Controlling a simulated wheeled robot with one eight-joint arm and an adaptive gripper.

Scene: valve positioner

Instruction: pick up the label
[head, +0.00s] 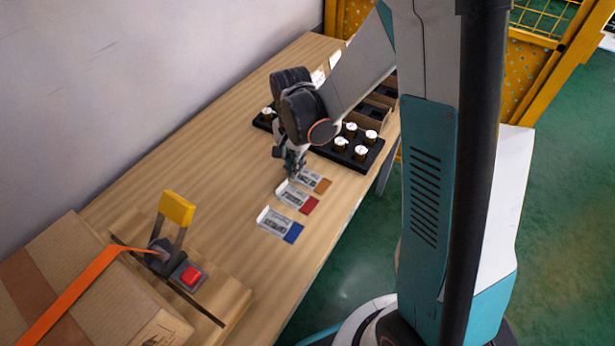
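Three flat labels with white printed parts lie in a row on the wooden table (150,165). The nearest label (280,224) has a blue end, the middle label (297,196) a red end, and the farthest label (314,180) an orange-brown end. My gripper (291,172) points down at the left ends of the middle and farthest labels and partly covers them. Its fingers are small and dark here, so I cannot tell whether they touch a label or are open or shut.
A black tray (352,157) with several dark, white-topped parts stands behind the labels, partly hidden by my arm. At the front left are a cardboard box (75,275), a yellow-handled clamp (176,210) and a red button (191,275). The table's left middle is clear.

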